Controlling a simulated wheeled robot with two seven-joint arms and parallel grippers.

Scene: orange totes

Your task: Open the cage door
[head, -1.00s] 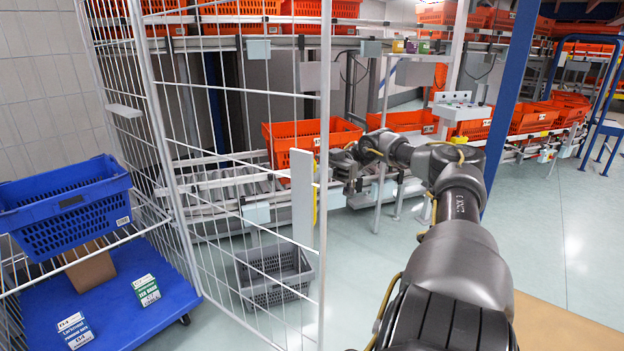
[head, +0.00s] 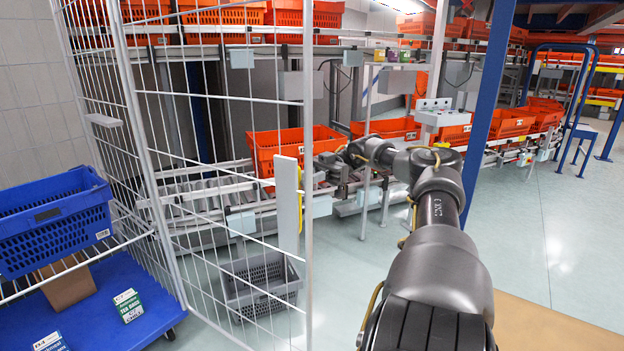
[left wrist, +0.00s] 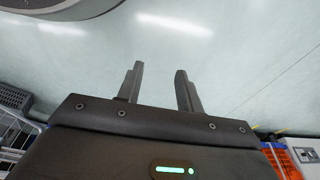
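The cage door (head: 152,190) is a white wire mesh panel in the head view. It extends to the right from the cage's corner post, and its free vertical edge (head: 308,120) is near the picture's middle. A pale plate (head: 288,205) sits beside that edge. My right gripper (head: 325,168) is at the free edge, its fingers small and dark; I cannot tell whether they grip the edge. My left gripper (left wrist: 157,85) shows in the left wrist view with its two fingers apart and nothing between them. It is not in the head view.
A blue tote (head: 55,228) is in the cage at left, above a blue base (head: 150,312) with small boxes. A grey crate (head: 255,298) shows on the floor through the door mesh. Orange totes (head: 265,150) line conveyors behind.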

